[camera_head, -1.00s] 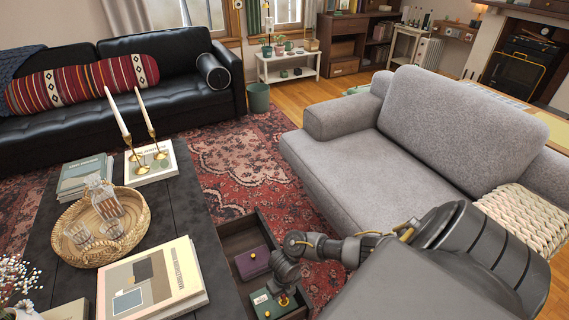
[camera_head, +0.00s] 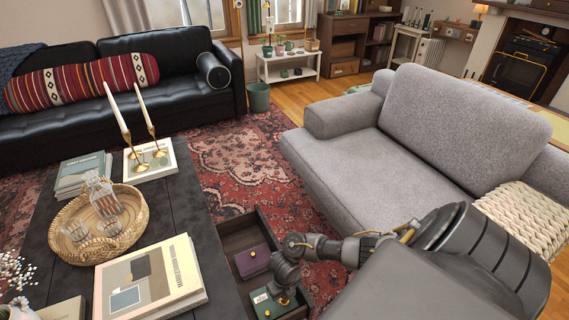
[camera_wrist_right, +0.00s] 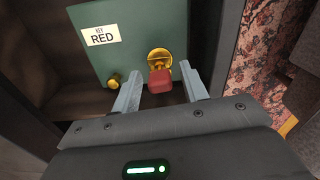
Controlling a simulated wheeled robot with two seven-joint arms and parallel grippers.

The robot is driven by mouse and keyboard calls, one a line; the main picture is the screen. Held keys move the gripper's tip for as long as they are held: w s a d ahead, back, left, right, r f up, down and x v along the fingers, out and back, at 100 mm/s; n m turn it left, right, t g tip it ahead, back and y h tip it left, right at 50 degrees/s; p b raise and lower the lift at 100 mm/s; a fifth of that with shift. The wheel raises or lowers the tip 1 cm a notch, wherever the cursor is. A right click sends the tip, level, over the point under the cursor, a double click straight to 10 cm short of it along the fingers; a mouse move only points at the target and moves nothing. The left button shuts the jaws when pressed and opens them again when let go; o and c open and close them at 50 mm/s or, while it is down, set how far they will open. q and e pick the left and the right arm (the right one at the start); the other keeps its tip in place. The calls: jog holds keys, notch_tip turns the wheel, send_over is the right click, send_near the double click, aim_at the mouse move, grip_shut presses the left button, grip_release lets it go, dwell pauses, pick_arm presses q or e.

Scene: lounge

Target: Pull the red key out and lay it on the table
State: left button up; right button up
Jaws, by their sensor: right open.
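The red key (camera_wrist_right: 160,82) shows its red head in the right wrist view. It sits at a round brass lock plate (camera_wrist_right: 159,58) on a green box (camera_wrist_right: 115,45) labelled "KEY RED". The green box also shows in the head view (camera_head: 262,306), in the open drawer of the dark table (camera_head: 202,231). My right gripper (camera_wrist_right: 162,73) is open, with one finger on each side of the key head and visible gaps. In the head view, my right gripper (camera_head: 283,294) hangs over the green box and hides part of it. My left gripper is not in view.
A purple box (camera_head: 254,263) lies in the drawer (camera_head: 236,232) behind the green box. On the table are books (camera_head: 160,285), a woven tray (camera_head: 130,238) with glassware, and candlesticks (camera_head: 158,150). A dark strip of tabletop is bare. A grey sofa (camera_head: 345,165) stands to the right.

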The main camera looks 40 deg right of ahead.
grip_shut()
jog(key=shift+r, duration=0.25)
jog(key=shift+r+p, duration=0.35)
jog(key=shift+p, duration=0.2)
jog(key=shift+r+p, duration=1.2)
jog(key=shift+r, duration=0.05)
jog(key=shift+r+p, duration=1.8)
jog(key=shift+r, duration=0.1)
